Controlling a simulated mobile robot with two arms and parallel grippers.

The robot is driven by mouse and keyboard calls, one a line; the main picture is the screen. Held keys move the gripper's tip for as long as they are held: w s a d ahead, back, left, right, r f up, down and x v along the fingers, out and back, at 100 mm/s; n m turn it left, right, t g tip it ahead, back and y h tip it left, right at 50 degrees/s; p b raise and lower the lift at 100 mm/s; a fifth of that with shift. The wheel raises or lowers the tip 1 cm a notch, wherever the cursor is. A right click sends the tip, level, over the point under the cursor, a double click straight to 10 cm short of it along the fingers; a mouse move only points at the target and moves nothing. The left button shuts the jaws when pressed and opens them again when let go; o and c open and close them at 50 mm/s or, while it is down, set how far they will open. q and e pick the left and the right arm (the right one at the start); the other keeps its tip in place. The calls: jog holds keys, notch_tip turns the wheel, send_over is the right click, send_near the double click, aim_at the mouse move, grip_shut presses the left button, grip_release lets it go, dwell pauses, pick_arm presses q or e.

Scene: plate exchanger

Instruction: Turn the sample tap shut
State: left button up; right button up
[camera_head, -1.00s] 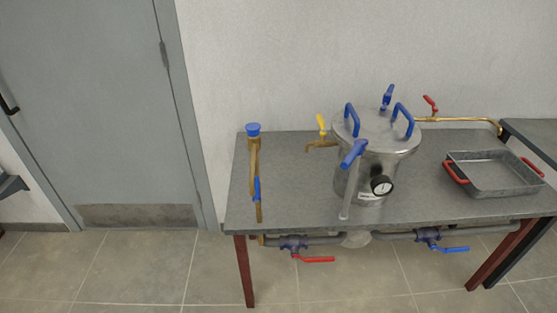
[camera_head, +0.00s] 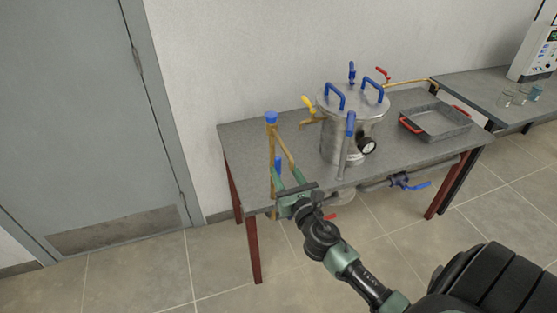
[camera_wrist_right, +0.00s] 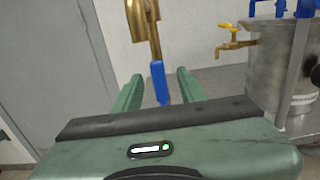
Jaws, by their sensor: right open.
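My right gripper (camera_head: 288,174) is open at the table's left front corner. A brass standpipe (camera_head: 272,147) with a blue cap on top stands there, and a blue lever (camera_head: 277,163) sits low on it. In the right wrist view the blue lever (camera_wrist_right: 160,84) appears between the two green fingers (camera_wrist_right: 156,80), with gaps on both sides. Whether it is deep between them I cannot tell. A brass tap with a yellow handle (camera_head: 309,103) sticks out from the left of the steel vessel (camera_head: 343,140). It also shows in the right wrist view (camera_wrist_right: 229,43). I cannot tell which is the sample tap.
The vessel has blue handles and a dial gauge (camera_head: 367,146). A steel tray (camera_head: 437,128) with red handles lies to its right. Blue (camera_head: 420,186) and red valve levers hang under the table (camera_head: 240,148). A grey door (camera_head: 70,110) is at left.

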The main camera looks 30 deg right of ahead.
aim_at(279, 164)
jog(key=shift+x, duration=2.4)
jog(key=shift+a, duration=0.2)
grip_shut()
